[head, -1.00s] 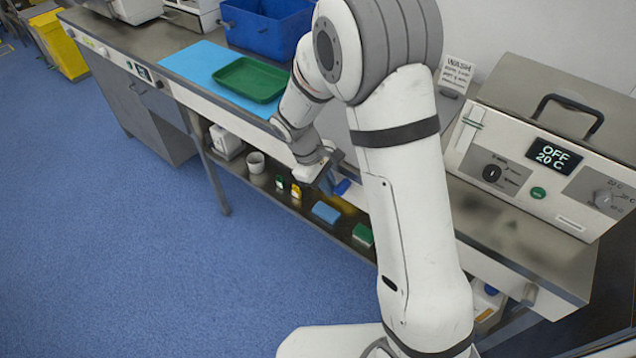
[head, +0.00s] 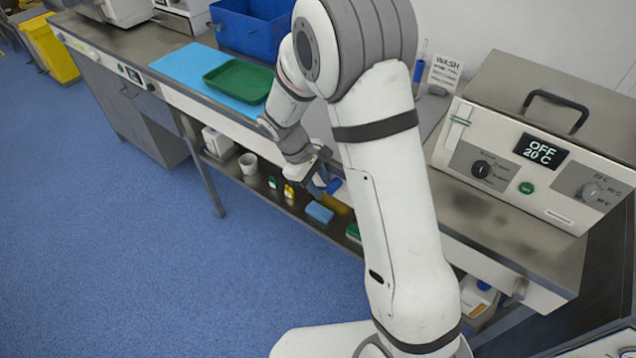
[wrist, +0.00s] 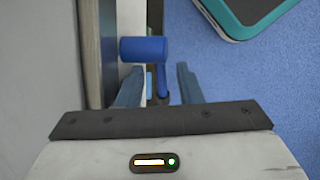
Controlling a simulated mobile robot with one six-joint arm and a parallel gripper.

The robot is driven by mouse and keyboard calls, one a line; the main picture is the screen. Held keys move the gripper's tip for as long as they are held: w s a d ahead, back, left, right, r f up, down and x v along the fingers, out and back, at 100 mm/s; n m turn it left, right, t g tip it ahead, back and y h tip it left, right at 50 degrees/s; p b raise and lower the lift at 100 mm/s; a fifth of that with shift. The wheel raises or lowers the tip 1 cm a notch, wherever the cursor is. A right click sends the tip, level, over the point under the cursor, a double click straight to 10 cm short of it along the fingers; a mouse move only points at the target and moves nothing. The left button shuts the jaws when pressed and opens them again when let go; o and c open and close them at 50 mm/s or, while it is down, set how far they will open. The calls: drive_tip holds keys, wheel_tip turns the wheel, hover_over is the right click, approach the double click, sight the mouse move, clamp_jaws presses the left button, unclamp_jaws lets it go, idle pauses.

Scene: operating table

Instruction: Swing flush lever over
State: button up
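The flush lever (wrist: 143,49) is blue, with a thick round grip pointing left and a thin stem running down toward my gripper in the wrist view. My gripper (wrist: 159,72) is open, its two blue-grey fingers standing apart on either side of the stem. No contact between fingers and lever can be made out. In the head view my gripper (head: 322,184) is low at the front edge of the counter, partly behind my arm. A small blue patch beside it, probably the lever (head: 334,186), is mostly hidden.
The steel counter (head: 500,215) carries a washer unit (head: 540,150) reading OFF 20 C, a green tray (head: 238,80) and a blue bin (head: 255,25). Below, a shelf holds a white cup (head: 249,163), a blue sponge (head: 320,212) and small bottles. The blue floor (head: 120,250) is clear at left.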

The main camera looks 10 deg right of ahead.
drive_tip(key=v, duration=0.7)
drive_tip(key=shift+r, duration=0.3)
drive_tip(key=shift+a, duration=0.15)
